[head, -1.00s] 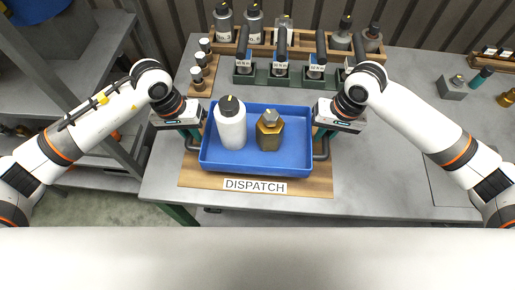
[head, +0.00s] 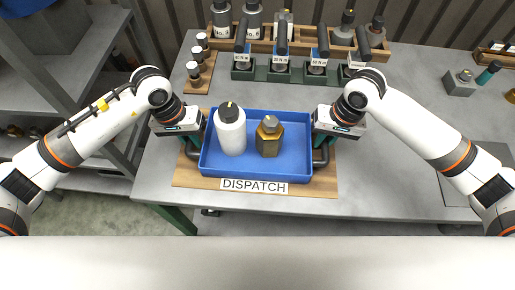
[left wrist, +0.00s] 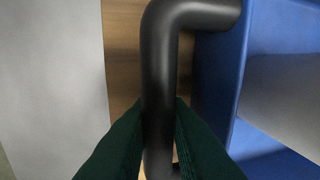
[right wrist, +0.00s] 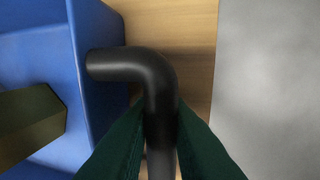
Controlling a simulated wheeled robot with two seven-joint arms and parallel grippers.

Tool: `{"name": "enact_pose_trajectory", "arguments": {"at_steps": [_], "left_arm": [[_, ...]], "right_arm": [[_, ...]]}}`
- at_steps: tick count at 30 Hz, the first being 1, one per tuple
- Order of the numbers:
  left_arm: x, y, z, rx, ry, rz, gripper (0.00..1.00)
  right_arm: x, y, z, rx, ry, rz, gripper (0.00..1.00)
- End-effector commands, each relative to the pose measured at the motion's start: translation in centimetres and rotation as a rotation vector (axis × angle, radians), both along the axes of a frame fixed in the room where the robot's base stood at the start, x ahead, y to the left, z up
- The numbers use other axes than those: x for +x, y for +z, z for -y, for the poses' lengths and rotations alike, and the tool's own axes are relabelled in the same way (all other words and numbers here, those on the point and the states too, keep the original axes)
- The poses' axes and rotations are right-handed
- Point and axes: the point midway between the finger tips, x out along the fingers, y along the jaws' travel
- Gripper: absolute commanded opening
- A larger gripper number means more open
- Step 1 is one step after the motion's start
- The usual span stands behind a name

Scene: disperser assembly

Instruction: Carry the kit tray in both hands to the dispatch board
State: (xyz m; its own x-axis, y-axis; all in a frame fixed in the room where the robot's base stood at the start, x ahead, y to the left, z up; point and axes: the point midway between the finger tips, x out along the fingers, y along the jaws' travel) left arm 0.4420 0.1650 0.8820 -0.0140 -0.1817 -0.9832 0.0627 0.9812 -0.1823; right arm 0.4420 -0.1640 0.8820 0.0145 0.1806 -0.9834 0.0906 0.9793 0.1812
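The blue kit tray (head: 255,178) is over the wooden dispatch board (head: 318,187), with the DISPATCH label (head: 254,186) showing in front of it. I cannot tell whether it rests on the board or hangs just above. In it stand a white bottle with a black cap (head: 231,134) and a brass hexagonal container (head: 269,140), both upright. My left gripper (head: 193,137) is closed around the tray's left black handle (left wrist: 158,75). My right gripper (head: 321,140) is closed around the right black handle (right wrist: 158,85). The fingers sit on both sides of each handle in the wrist views.
Behind the tray stands a green rack (head: 278,75) of labelled black-handled items. A wooden rack of bottles (head: 290,45) is at the back, and a wooden strip with small jars (head: 195,88) is at left.

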Motion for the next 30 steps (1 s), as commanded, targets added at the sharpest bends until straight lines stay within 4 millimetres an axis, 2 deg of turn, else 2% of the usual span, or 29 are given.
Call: {"name": "enact_pose_trajectory", "arguments": {"at_steps": [1,4,12,16,30], "left_arm": [[0.1,0.0,-0.2,0.005,0.003,0.0,0.22],[0.0,0.0,-0.1,0.003,0.002,0.0,0.38],[0.0,0.1,-0.1,0.001,0.001,0.0,0.38],[0.1,1.0,-0.2,0.0,0.0,0.002,0.38],[0.2,9.9,-1.9,0.003,0.002,0.005,0.38]], "right_arm": [[0.0,0.0,0.2,-0.005,-0.003,-0.001,0.22],[0.0,0.0,0.1,-0.004,-0.002,-0.001,0.38],[0.0,0.1,0.1,-0.001,-0.001,0.0,0.38],[0.0,0.1,0.0,-0.001,0.0,0.0,0.38],[0.0,0.1,0.0,0.0,0.0,0.0,0.38]]}}
